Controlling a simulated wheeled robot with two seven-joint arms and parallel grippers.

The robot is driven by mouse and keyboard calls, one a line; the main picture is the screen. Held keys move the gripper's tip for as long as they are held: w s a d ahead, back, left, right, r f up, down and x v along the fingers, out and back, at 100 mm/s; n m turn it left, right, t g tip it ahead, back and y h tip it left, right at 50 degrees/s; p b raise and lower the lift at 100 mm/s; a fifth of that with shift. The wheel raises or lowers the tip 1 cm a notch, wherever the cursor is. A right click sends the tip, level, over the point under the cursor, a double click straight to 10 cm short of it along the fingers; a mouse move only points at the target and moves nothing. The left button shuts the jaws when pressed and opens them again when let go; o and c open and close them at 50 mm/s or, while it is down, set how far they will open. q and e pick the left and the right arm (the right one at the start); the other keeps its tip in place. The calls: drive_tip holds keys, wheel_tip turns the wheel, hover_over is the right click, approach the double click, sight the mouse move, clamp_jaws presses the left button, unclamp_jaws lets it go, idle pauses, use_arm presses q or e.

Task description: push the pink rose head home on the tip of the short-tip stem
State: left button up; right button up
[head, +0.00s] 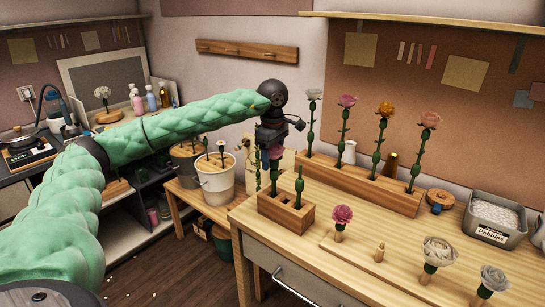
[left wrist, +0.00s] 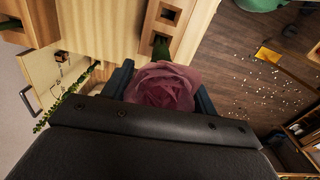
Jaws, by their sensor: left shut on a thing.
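My left gripper (head: 273,150) is shut on a pink rose head. In the left wrist view the rose head (left wrist: 163,86) sits between the two fingers, its petals facing the camera. Below it is a small wooden stem block (head: 287,212), with a green stem (head: 274,178) standing under the gripper and a second bare green stem (head: 299,187) to its right. In the left wrist view a green stem part (left wrist: 161,46) shows at the rose's edge, over the block (left wrist: 168,20). Whether the rose touches or sits fully on a tip is hidden. My right gripper is not in view.
A long wooden rack (head: 360,185) with several flowered stems stands behind. A pink rose (head: 342,214), white rose (head: 438,251) and pale rose (head: 495,277) stand in front, with a bare peg (head: 380,252). A pebble tray (head: 492,218) is at right; a white bucket (head: 215,182) is left.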

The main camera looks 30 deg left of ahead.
use_arm(q)
drive_tip(key=shift+f, duration=0.1)
drive_tip(key=o, duration=1.4)
drive_tip(key=shift+o, duration=0.7)
drive_tip(key=shift+o, duration=1.4)
drive_tip(key=shift+r+p, duration=1.3)
drive_tip(key=shift+r, duration=3.25)
